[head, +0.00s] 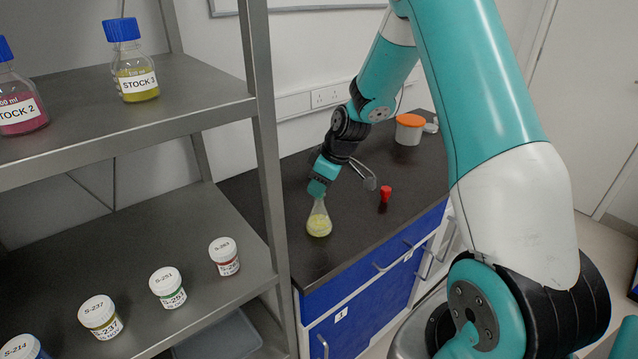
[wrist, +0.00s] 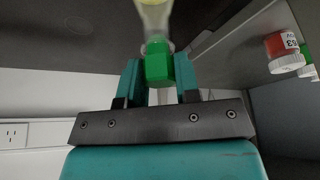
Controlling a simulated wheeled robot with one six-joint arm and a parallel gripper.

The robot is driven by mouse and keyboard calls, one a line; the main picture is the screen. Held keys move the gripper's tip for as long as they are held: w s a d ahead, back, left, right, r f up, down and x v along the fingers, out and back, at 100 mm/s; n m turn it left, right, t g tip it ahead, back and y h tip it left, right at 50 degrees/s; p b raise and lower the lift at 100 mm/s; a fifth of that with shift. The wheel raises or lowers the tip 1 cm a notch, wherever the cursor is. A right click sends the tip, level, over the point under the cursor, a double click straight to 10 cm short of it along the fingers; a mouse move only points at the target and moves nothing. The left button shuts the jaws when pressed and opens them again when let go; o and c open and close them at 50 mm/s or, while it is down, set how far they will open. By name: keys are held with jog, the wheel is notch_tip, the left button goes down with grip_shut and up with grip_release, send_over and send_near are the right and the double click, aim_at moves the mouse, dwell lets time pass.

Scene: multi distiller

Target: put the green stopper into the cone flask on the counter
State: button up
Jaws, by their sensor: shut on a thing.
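The cone flask (head: 319,223) stands upright on the dark counter (head: 345,250) and holds yellow liquid. My gripper (head: 318,187) is directly above its neck, pointing down. In the wrist view my gripper (wrist: 158,78) is shut on the green stopper (wrist: 158,66). The stopper's narrow end is at the mouth of the flask (wrist: 154,18), lined up with the neck. How far it sits inside the neck I cannot tell. In the head view the stopper is hidden by my fingers.
A red object (head: 385,194) stands on the counter to the right of the flask. A white tub with an orange lid (head: 409,128) is farther back. A metal shelf (head: 130,245) with labelled jars and bottles rises close on the left. The counter front is clear.

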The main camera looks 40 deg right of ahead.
jog(key=shift+f, duration=0.15)
jog(key=o, duration=1)
jog(key=shift+c, duration=0.2)
jog(key=b+v, duration=0.2)
jog(key=v, duration=1.5)
jog(key=shift+s, duration=0.15)
